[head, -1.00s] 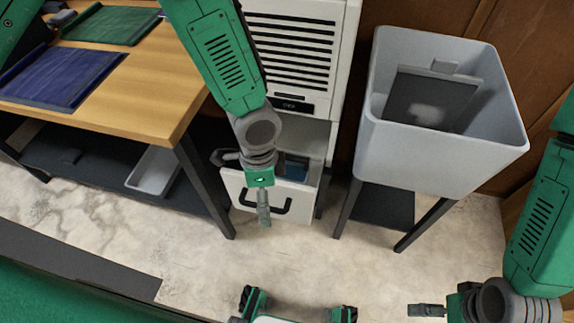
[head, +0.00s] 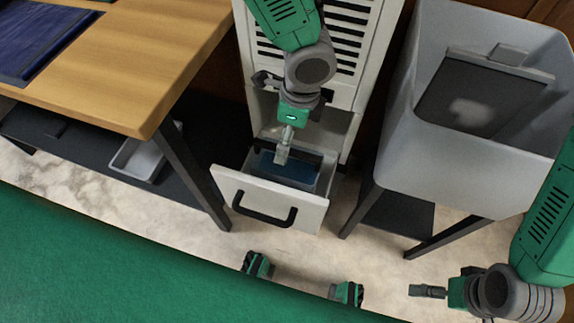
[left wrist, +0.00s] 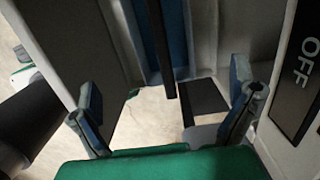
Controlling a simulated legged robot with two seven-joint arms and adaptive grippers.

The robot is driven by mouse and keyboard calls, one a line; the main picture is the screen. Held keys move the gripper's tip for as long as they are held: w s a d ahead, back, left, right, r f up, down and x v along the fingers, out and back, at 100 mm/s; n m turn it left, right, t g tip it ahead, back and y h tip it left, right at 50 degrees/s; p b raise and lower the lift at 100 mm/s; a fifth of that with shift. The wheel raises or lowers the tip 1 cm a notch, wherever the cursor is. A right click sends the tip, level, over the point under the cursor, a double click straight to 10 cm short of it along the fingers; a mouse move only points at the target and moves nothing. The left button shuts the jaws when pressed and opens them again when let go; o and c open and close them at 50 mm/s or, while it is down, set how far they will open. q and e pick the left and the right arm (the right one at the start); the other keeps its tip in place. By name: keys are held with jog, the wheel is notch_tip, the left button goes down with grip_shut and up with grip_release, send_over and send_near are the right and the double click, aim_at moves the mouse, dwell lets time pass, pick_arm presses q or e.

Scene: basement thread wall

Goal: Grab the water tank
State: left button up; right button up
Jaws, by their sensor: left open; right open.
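The water tank (head: 300,171) is a blue, box-shaped container sitting in the open bottom drawer (head: 262,203) of a tall white machine. My left gripper (head: 283,153) hangs over the drawer, in front of part of the tank. In the left wrist view, the left gripper (left wrist: 167,108) has its fingers wide apart with nothing held. Blue surfaces of what looks like the tank (left wrist: 178,30) show there beyond the fingers, with a dark bar in front. I cannot tell whether the gripper touches the tank. My right gripper (head: 427,291) is open and empty at the lower right.
The drawer front has a black handle (head: 264,216). A wooden workbench (head: 130,75) with dark legs stands on the left. A large grey basin (head: 440,165) on a dark stand is on the right. Bare floor (head: 310,250) lies in front of the drawer.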

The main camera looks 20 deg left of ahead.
aim_at(296, 152)
pick_arm(q)
notch_tip(296, 152, down, 3)
jog(key=shift+s+r+b, duration=0.1)
jog(key=shift+s+b, duration=0.05)
jog(key=shift+b, duration=0.35)
jog(key=f, duration=0.2)
jog(key=d+f+b, duration=0.1)
jog(key=f, duration=0.1)
jog(key=shift+d+f, duration=0.1)
jog(key=shift+f, duration=0.1)
jog(key=shift+f+b, duration=0.35)
jog(key=shift+a+f, duration=0.1)
jog(key=shift+a, duration=0.15)
jog(key=f+b, duration=0.1)
jog(key=a+f, duration=0.1)
jog(key=f, duration=0.1)
jog(key=f+b, duration=0.1)
jog(key=f, duration=0.1)
jog(key=shift+w+a+b, duration=0.35)
jog(key=shift+a, duration=0.05)
jog(key=shift+d+f, duration=0.15)
jog(key=shift+d, duration=0.25)
jog(key=shift+a, duration=0.25)
jog(key=c, duration=1.3)
jog(key=shift+a, duration=0.2)
jog(key=shift+c, duration=0.9)
pick_arm(e)
jog(key=f, duration=0.5)
jog(key=shift+s+d+f, duration=0.1)
jog(key=shift+d+f, duration=0.15)
